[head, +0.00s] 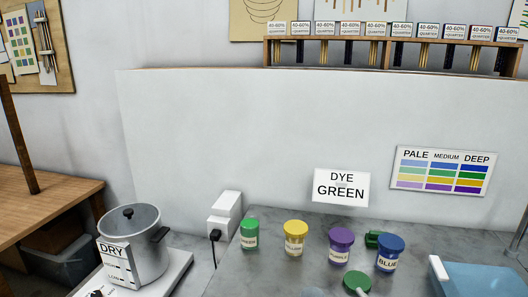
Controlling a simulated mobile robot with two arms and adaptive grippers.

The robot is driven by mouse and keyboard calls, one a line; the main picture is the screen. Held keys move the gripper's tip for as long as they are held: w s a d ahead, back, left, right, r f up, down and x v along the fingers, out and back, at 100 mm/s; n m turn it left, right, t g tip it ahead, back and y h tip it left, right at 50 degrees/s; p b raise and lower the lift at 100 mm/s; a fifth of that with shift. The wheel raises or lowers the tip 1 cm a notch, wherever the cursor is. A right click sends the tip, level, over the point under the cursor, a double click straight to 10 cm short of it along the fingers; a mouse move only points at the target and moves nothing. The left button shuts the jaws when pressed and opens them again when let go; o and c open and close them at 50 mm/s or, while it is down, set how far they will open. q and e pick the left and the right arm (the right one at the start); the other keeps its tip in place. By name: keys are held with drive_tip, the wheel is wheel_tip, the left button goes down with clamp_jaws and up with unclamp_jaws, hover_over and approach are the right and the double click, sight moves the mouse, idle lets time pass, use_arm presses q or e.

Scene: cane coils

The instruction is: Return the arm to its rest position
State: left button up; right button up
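Neither of my grippers can be made out in the head view. The sign "DYE GREEN" (341,187) stands at the back of the grey counter (225,282). In front of it stand a green jar (250,233), a yellow jar (295,238), a purple jar (340,245) and a blue jar (390,252), all upright. The green jar looks uncapped, with a green rim. A round green lid (357,282) lies near the front edge of the picture. A pale grey rounded shape at the bottom edge is cut off, and I cannot tell what it is.
A pot (133,244) marked "DRY" stands on a white base at the left. A white socket box (225,212) is beside it. A blue tray (480,278) is at the lower right. A small green object (372,239) sits behind the purple and blue jars. A color chart (443,171) hangs behind.

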drive_tip(key=s+d+f+m+g, duration=0.25)
drive_tip(key=s+f+g, duration=0.45)
drive_tip(key=s, duration=0.5)
drive_tip(key=s+d+f+m+g, duration=0.25)
drive_tip(key=s+f+g, duration=0.25)
drive_tip(key=s+f, duration=0.65)
wheel_tip(320, 180, down, 24)
drive_tip(key=s+g, duration=0.1)
drive_tip(key=s, duration=0.1)
drive_tip(key=s+d+f+g, duration=0.1)
drive_tip(key=s+d+f, duration=0.1)
drive_tip(key=s+f, duration=1.4)
drive_tip(key=shift+s+d+h, duration=0.25)
drive_tip(key=shift+s+h, duration=0.15)
drive_tip(key=shift+s, duration=0.1)
